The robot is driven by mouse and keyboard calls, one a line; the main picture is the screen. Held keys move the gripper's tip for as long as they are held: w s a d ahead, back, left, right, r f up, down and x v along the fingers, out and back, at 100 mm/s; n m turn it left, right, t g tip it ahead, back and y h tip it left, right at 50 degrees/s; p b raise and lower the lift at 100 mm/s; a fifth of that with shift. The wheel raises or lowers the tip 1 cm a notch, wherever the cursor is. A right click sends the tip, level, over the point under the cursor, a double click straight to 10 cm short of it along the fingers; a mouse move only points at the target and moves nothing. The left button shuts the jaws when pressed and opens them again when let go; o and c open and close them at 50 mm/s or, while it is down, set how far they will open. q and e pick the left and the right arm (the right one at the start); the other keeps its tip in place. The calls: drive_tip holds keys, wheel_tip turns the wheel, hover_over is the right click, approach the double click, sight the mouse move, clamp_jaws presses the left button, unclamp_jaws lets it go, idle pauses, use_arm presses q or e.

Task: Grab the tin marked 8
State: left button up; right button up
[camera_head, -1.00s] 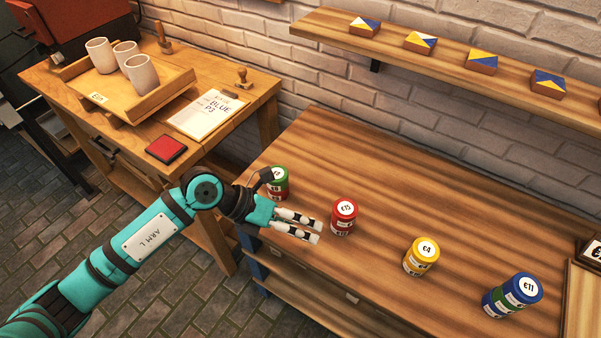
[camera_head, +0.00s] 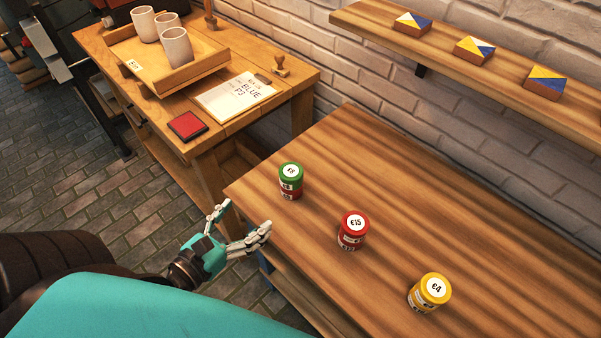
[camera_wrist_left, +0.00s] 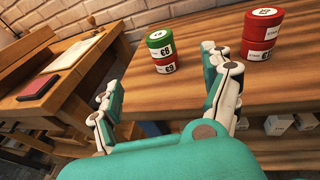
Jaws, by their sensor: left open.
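A green-lidded tin (camera_head: 291,172) stands on a red tin (camera_head: 289,195) near the left end of the long bench. The lid reads like 8, but the small print is unclear. The stack also shows in the left wrist view, with the green tin (camera_wrist_left: 159,36) above the red one (camera_wrist_left: 166,68). My left gripper (camera_head: 246,219) is open and empty, just off the bench's left edge, below and left of the stack. In the left wrist view the stack stands upright beyond the parted fingers (camera_wrist_left: 162,72). My right gripper is not in view.
A red stack marked 15 (camera_head: 353,226) and a yellow-topped stack marked 4 (camera_head: 435,288) stand further right on the bench (camera_head: 400,190). The side table holds a tray (camera_head: 150,75) of cups, a clipboard (camera_head: 235,97) and a red pad (camera_head: 187,126). A wall shelf (camera_head: 500,74) bears painted blocks.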

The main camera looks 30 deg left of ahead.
sight(284, 182)
use_arm(q)
drive_tip(key=p+x, duration=0.4)
drive_tip(key=x, duration=0.7)
drive_tip(key=shift+r, duration=0.1)
drive_tip(key=p+x, duration=0.2)
drive_tip(key=x, duration=0.3)
drive_tip(key=shift+w+d, duration=0.1)
drive_tip(key=shift+w, duration=0.45)
drive_tip(key=shift+s, duration=0.1)
drive_tip(key=shift+c, duration=0.4)
drive_tip(key=c, duration=1.3)
drive_tip(key=shift+o, duration=0.2)
